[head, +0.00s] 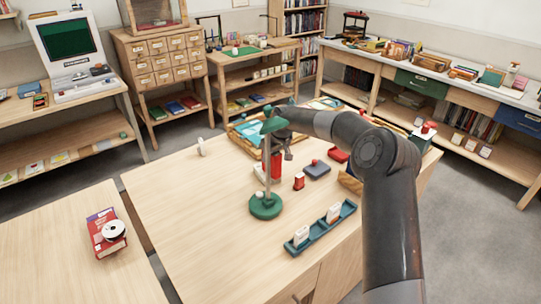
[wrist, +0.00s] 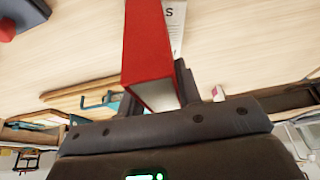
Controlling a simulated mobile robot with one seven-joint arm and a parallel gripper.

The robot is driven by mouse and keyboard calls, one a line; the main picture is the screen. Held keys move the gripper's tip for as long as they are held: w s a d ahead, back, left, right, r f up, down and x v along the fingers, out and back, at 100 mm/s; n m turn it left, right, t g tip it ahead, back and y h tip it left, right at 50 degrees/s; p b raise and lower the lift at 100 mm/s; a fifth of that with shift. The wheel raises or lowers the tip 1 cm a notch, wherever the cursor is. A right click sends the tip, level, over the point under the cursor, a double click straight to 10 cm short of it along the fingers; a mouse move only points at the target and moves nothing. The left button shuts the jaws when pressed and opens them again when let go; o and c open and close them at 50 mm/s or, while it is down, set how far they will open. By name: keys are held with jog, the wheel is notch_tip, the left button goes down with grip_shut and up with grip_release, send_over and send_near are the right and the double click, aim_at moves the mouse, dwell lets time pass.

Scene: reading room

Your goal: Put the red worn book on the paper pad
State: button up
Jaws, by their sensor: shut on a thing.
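My gripper (wrist: 158,92) is shut on a red book (wrist: 147,42), which stands out between the two fingers in the wrist view; its pale page edge faces the camera. In the head view the red book (head: 276,166) is a narrow upright block below my gripper (head: 287,146), partly hidden by the green lamp's post. In the wrist view a white printed sheet (wrist: 176,28) shows beside and behind the book, mostly covered. I cannot tell whether it is the paper pad, or whether the book touches anything below.
A green lamp (head: 265,207) stands close in front of the book. A blue tray (head: 320,229) with white blocks and a small red item (head: 299,181) are nearby. Another red book (head: 101,244) bearing a white reel lies on the left table.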

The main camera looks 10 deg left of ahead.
jog(key=shift+f, duration=0.1)
jog(key=o, duration=1.1)
jog(key=v, duration=1.2)
